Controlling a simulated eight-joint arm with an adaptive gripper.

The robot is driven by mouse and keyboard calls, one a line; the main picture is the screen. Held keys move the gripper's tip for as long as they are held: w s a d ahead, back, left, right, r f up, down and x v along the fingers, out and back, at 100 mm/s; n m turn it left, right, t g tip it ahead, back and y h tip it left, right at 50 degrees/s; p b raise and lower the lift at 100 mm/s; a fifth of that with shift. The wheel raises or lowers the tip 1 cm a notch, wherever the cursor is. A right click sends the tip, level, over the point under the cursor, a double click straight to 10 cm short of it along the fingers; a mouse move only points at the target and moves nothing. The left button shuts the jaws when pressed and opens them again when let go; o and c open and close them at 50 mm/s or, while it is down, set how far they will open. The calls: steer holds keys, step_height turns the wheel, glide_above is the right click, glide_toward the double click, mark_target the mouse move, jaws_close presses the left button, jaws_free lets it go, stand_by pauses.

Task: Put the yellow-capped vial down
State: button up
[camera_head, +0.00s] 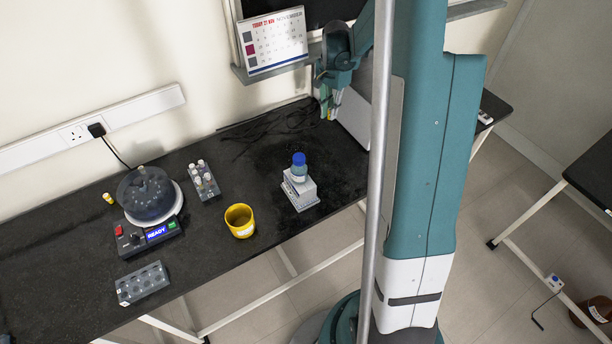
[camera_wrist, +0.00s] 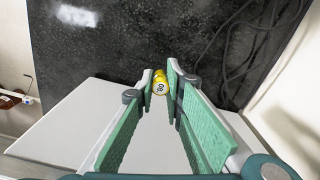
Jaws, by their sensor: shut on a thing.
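My gripper (camera_wrist: 160,84) is shut on a yellow-capped vial (camera_wrist: 160,82), whose round numbered cap shows between the fingertips in the wrist view. In the head view my gripper (camera_head: 330,108) hangs at the back of the dark bench, beside a pale box; the vial in it is too small to make out there. In the wrist view the dark bench top (camera_wrist: 135,35) lies beyond the fingertips. Another small yellow-capped vial (camera_head: 108,198) is on the bench at the far left, beside the centrifuge.
The pale box (camera_head: 356,116) stands close to my gripper, partly behind my column. Dark cables (camera_head: 262,130) lie on the bench. A yellow cup (camera_head: 240,221), vial rack (camera_head: 204,181), centrifuge (camera_head: 148,199) and grey block (camera_head: 143,284) stand left.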

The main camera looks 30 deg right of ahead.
steer(key=shift+d, duration=0.15)
glide_above(329, 138)
steer(key=shift+w+f+b, duration=0.1)
steer(key=shift+f+b, duration=0.3)
steer(key=shift+f, duration=2.75)
steer(key=shift+f, duration=1.85)
steer(key=shift+f+b, duration=0.2)
steer(key=shift+b, duration=0.2)
steer(key=o, duration=0.7)
steer(key=shift+r, duration=0.15)
step_height(329, 138, up, 12)
steer(key=shift+r+p, duration=0.1)
steer(key=shift+p, duration=0.8)
